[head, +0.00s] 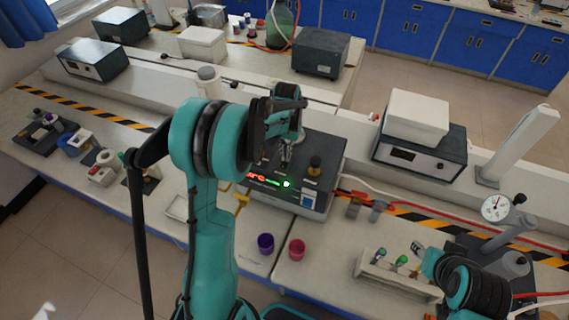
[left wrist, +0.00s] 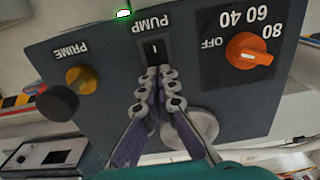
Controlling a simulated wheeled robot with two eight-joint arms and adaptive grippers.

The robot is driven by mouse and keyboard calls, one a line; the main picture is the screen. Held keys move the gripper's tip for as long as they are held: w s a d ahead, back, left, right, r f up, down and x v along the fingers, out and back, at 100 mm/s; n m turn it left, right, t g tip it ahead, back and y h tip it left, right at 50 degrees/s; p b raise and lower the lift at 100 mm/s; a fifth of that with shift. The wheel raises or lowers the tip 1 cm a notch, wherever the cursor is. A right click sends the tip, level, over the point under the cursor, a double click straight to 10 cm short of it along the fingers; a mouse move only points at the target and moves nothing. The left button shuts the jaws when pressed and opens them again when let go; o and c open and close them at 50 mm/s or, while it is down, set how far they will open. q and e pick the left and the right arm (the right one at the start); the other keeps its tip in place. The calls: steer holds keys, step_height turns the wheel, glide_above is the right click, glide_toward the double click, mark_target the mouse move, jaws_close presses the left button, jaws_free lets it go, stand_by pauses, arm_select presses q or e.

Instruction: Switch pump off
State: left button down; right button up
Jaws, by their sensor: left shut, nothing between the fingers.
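The pump unit is a dark box (head: 325,150) on the bench, with a red display and a lit green light in the head view. In the left wrist view its panel (left wrist: 195,85) shows a small black rocker switch (left wrist: 155,50) beside the label PUMP, and a lit green light (left wrist: 123,13). My left gripper (head: 285,165) is above this panel. In the left wrist view its fingertips (left wrist: 159,72) are together and empty, right at the switch's edge; I cannot tell whether they touch it. My right gripper (head: 425,255) is low at the right, its fingers unclear.
An orange knob (left wrist: 246,50) sits beside the switch, and a yellow-and-black PRIME knob (left wrist: 75,85) on the other side. A purple cup (head: 265,243) and a pink cup (head: 297,249) stand before the unit. A tube rack (head: 395,282) stands near my right arm.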

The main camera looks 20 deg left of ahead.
arm_select(q)
steer(key=shift+f, duration=0.25)
steer(key=shift+r, duration=0.1)
steer(key=shift+r+p, duration=2)
steer(key=shift+r, duration=1.45)
